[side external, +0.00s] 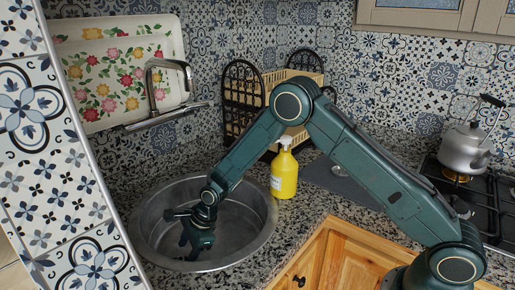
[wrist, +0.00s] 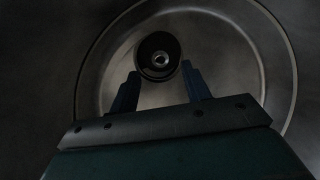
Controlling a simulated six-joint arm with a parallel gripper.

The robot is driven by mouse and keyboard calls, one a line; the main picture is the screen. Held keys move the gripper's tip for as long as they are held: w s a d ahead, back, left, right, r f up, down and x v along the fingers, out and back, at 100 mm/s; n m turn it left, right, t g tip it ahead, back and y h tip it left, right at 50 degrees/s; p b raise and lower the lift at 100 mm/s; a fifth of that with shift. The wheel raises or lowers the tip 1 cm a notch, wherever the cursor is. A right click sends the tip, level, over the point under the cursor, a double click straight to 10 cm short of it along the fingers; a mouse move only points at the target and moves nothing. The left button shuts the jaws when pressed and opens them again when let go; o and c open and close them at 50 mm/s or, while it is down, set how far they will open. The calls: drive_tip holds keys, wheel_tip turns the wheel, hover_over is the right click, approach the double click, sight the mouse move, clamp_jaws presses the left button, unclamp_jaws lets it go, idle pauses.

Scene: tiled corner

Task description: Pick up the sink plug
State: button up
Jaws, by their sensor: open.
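The sink plug (wrist: 159,68) is a dark round disc with a light metal knob at its middle. In the wrist view it lies at the sink bottom, just ahead of my fingertips and roughly centred between them. My gripper (wrist: 159,72) is open and empty, with its two fingers apart. In the side external view my gripper (side external: 195,243) points down inside the round metal sink (side external: 262,206). The plug cannot be made out in that view. How much height is left between fingertips and plug is hard to tell.
The sink wall surrounds my gripper. A chrome faucet (side external: 152,92) reaches over from the back left. A yellow soap bottle (side external: 284,175) stands on the granite counter close to the sink's right rim. A kettle (side external: 464,150) sits on the stove at far right.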

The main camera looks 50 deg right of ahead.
sight(182, 258)
drive_tip(key=shift+f, duration=0.1)
drive_tip(key=shift+x, duration=2.55)
drive_tip(key=shift+w+a, duration=0.1)
clamp_jaws()
drive_tip(key=shift+r, duration=0.25)
wheel_tip(182, 258, up, 20)
drive_tip(key=shift+w+f, duration=0.15)
drive_tip(key=shift+f, duration=0.1)
